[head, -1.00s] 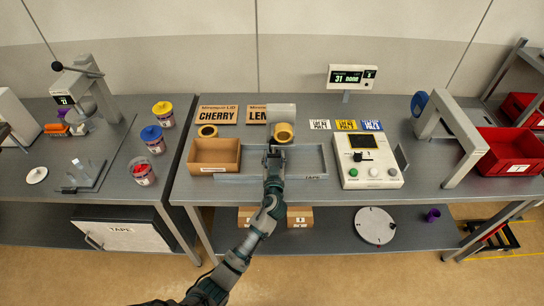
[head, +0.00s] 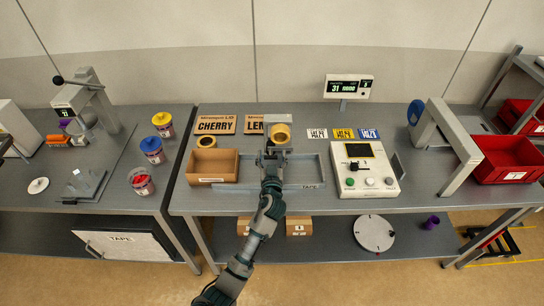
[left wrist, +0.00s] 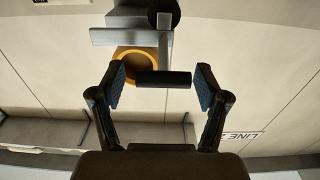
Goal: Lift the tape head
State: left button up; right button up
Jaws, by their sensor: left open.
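The tape head is a grey block with a tan-yellow tape roll (head: 280,133), standing over the grey frame (head: 322,172) marked TAPE on the middle table. In the left wrist view the roll is an orange ring (left wrist: 122,58) below grey plates. A dark bar (left wrist: 163,78) sticks out in front of it. My left gripper (head: 272,153) is in front of the tape head. In the left wrist view its open fingers (left wrist: 161,88) stand on either side of the bar, with gaps at both ends. Whether anything touches the bar is unclear. My right gripper is not in view.
An open cardboard box (head: 212,166) and a loose tape roll (head: 207,141) are to the left. A control box (head: 364,170) with buttons is close on the right, with a grey arch (head: 455,150) beyond. Label cards (head: 343,134) lie behind.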

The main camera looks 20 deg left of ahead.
pick_arm(q)
jog(key=v, duration=1.2)
